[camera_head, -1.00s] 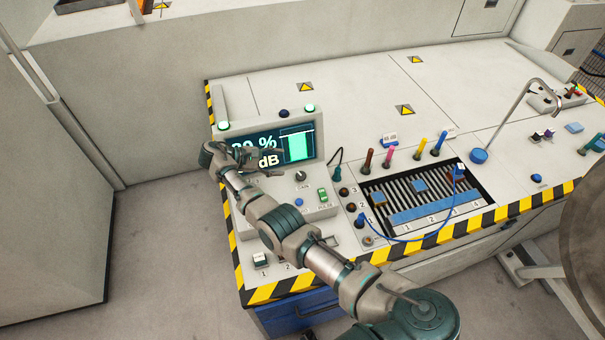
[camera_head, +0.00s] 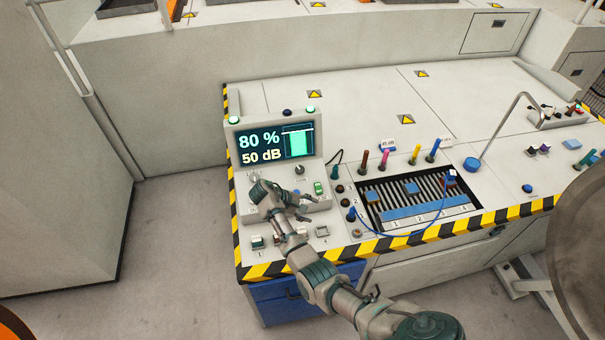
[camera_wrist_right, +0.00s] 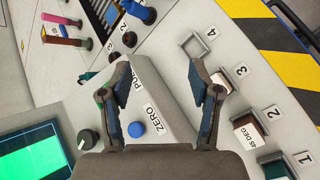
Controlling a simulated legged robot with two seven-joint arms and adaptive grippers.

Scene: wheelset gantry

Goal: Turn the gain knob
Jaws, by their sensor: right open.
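The gain knob (camera_head: 299,170) is a small dark round knob on the grey control box below the screen (camera_head: 276,144). The screen reads 80 % and 50 dB beside a tall green bar. My right gripper (camera_head: 305,204) is open and empty over the front part of the box, nearer the table edge than the knob. In the right wrist view the knob (camera_wrist_right: 87,139) lies outside the left finger of my gripper (camera_wrist_right: 160,76), apart from it. The blue ZERO button (camera_wrist_right: 136,129) shows between the fingers. My left gripper is out of view.
A green PULSE switch (camera_head: 319,188) sits beside the knob. Numbered slots, one with a labelled block (camera_wrist_right: 248,133), lie along the front edge. Coloured plugs (camera_head: 387,159) and a blue cable (camera_head: 418,232) are to the right.

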